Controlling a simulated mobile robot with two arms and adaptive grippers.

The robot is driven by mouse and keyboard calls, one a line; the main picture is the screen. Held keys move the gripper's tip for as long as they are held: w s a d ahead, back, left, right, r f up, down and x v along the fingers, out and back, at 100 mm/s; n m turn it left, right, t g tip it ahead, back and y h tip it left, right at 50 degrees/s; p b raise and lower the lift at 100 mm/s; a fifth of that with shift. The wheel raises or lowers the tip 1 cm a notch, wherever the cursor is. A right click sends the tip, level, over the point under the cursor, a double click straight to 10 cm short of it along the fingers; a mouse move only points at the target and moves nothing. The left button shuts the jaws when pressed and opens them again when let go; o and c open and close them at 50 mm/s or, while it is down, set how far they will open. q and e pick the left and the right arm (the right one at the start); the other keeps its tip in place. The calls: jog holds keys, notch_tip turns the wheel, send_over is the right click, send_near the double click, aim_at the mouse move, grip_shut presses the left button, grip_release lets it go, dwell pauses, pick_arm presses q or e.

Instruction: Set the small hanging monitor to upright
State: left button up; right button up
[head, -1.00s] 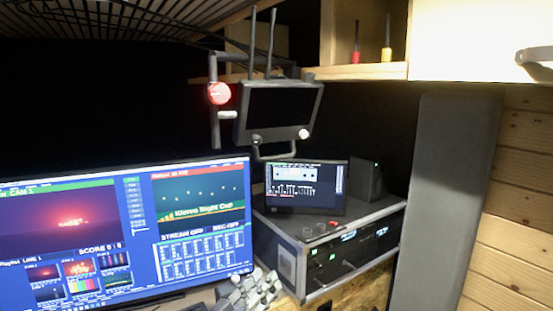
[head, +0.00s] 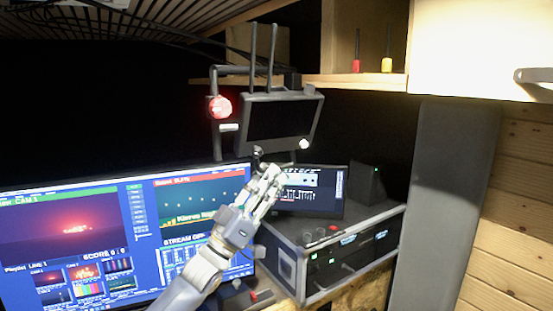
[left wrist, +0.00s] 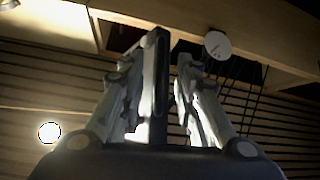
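The small hanging monitor (head: 278,119) has a dark screen and grey frame and hangs from an arm under the shelf. It looks a little tilted, but its exact angle is hard to judge. A handle bar runs below its lower edge, largely hidden by my gripper and the screen behind. My left gripper (head: 262,160) is just under the monitor's lower left corner, pointing up. In the left wrist view its fingers (left wrist: 160,75) are apart, with a dark upright bar or edge (left wrist: 157,85) between them, nearer the left finger. Contact cannot be told. My right gripper is out of view.
A red round lamp or knob (head: 219,107) is left of the monitor. The large screen (head: 150,213) fills the lower left. A smaller screen (head: 312,190) stands on an equipment case (head: 290,256) close behind my gripper. The wooden shelf (head: 345,83) runs above.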

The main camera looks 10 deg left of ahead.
pick_arm(q)
jog(key=shift+p+x, duration=0.5)
jog(key=shift+x, duration=1.15)
